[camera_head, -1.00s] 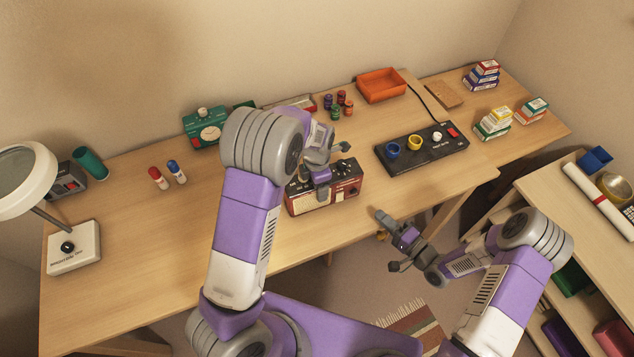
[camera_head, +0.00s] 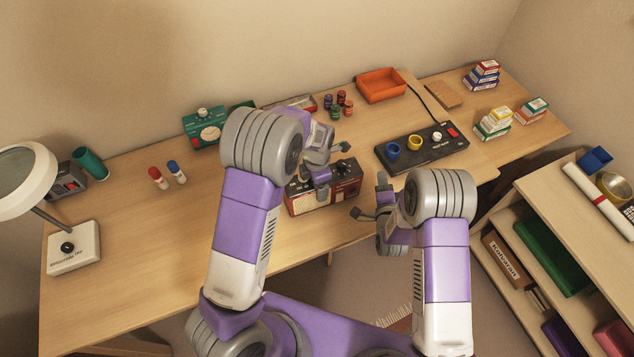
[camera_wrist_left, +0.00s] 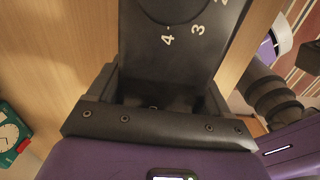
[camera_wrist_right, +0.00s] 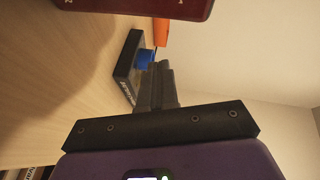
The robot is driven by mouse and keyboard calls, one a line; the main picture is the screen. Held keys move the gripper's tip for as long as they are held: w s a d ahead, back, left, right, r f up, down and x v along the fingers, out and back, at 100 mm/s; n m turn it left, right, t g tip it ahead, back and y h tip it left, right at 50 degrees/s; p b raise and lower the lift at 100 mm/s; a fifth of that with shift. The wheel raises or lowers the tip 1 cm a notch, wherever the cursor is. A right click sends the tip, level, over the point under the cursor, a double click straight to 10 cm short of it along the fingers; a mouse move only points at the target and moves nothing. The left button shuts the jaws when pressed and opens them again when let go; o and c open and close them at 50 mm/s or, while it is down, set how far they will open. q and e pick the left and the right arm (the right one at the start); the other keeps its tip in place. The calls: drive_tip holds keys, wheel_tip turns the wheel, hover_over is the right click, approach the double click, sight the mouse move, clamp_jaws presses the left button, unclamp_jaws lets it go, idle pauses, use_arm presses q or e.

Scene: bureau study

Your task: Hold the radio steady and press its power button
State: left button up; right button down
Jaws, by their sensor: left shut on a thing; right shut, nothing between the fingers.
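The radio (camera_head: 341,187), a dark box with a red front, sits near the front edge of the desk. My left gripper (camera_head: 319,172) is shut on it from above and hides part of it. In the left wrist view the radio's black face (camera_wrist_left: 160,60) with white numerals lies between the fingers. My right gripper (camera_head: 382,181) is shut and empty, just right of the radio and apart from it. In the right wrist view the closed fingers (camera_wrist_right: 157,82) point past a dark red part of the radio (camera_wrist_right: 140,8). I cannot make out the power button.
A black control panel (camera_head: 428,156) with coloured knobs lies right of the radio. An orange tray (camera_head: 381,86) and several small coloured cylinders stand behind. A shelf unit (camera_head: 545,185) is at right. The desk left of the radio is mostly clear.

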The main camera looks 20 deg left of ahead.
sight(354, 192)
drive_tip(key=s+h, duration=0.1)
drive_tip(key=s, duration=0.1)
drive_tip(key=s+a+f+h, duration=0.1)
drive_tip(key=s, duration=0.1)
drive_tip(key=s+a+f, duration=0.1)
drive_tip(key=s, duration=0.1)
drive_tip(key=shift+s+a+f+m+h, duration=0.1)
drive_tip(key=shift+f+m+h, duration=0.1)
drive_tip(key=shift+m+h, duration=0.2)
drive_tip(key=s+h, duration=0.1)
drive_tip(key=s, duration=0.1)
drive_tip(key=s+d+f, duration=0.1)
drive_tip(key=s, duration=0.1)
drive_tip(key=s+h, duration=0.1)
drive_tip(key=s, duration=0.2)
drive_tip(key=shift+s+d+f+h, duration=0.1)
drive_tip(key=shift+d+f+h, duration=0.2)
drive_tip(key=shift+d+f, duration=0.1)
drive_tip(key=shift+s+d+r+h, duration=0.1)
drive_tip(key=shift+s+d+h, duration=0.05)
drive_tip(key=shift+s+h, duration=0.2)
drive_tip(key=shift+w+a, duration=0.9)
drive_tip(key=shift+w, duration=0.2)
drive_tip(key=shift+w+a, duration=0.85)
drive_tip(key=shift+w, duration=0.3)
drive_tip(key=shift+w+a, duration=0.9)
drive_tip(key=shift+w, duration=0.2)
drive_tip(key=shift+w, duration=0.1)
